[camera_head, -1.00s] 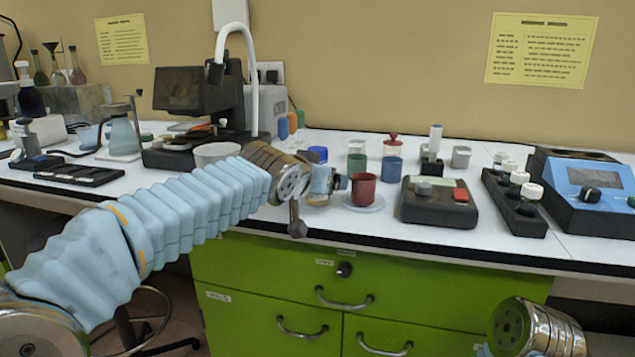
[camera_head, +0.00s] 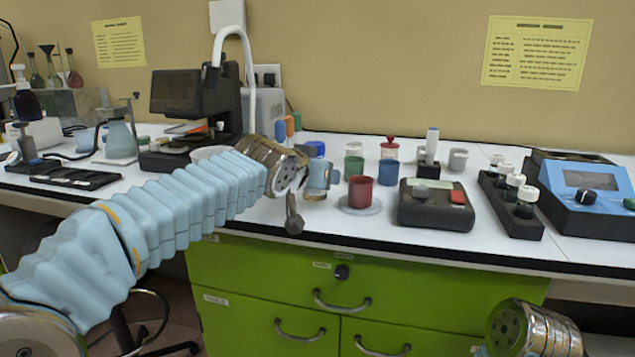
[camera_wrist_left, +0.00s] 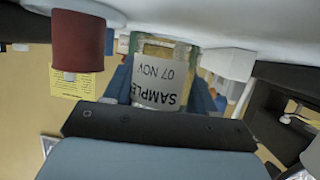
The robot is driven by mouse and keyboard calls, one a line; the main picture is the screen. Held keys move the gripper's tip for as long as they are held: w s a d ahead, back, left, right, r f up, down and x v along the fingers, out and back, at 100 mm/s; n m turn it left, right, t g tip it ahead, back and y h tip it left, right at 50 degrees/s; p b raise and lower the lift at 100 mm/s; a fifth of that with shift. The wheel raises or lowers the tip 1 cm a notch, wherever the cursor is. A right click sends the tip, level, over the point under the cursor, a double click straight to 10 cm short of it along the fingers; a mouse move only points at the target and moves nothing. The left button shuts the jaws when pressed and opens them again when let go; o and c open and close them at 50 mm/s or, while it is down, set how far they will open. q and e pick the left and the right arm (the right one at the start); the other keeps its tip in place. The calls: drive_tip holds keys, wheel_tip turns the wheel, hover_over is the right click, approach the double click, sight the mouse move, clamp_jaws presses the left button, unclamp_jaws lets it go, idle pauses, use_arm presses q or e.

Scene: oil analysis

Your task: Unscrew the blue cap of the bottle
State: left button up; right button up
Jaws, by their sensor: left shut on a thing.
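The bottle's blue cap (camera_head: 316,148) shows on top, just above my left gripper (camera_head: 324,180) in the head view. The bottle itself is mostly hidden there by the gripper and wrist. In the left wrist view the bottle (camera_wrist_left: 160,78) appears upside down, with a white label reading SAMPLE 07 NOV. The blue fingers of my left gripper (camera_wrist_left: 160,95) stand on both sides of it and are shut on it. The cap is out of the wrist view. My right gripper is outside the frame; only its arm shows at lower right.
A red cup (camera_head: 360,191) on a saucer stands close right of my left gripper. Green (camera_head: 354,166) and blue (camera_head: 389,172) cups stand behind it. A black device (camera_head: 436,205) with a red button is further right. The bench's front edge lies just below the gripper.

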sight(321, 148)
use_arm(q)
drive_tip(key=s+r, duration=0.1)
drive_tip(key=r, duration=0.1)
drive_tip(key=s+r, duration=0.3)
drive_tip(key=r, duration=0.1)
drive_tip(key=shift+s+r, duration=0.15)
drive_tip(key=shift+r, duration=0.2)
drive_tip(key=s+r+b, duration=0.1)
drive_tip(key=s+r, duration=0.3)
drive_tip(key=s, duration=0.5)
drive_tip(key=shift+s+r, duration=0.4)
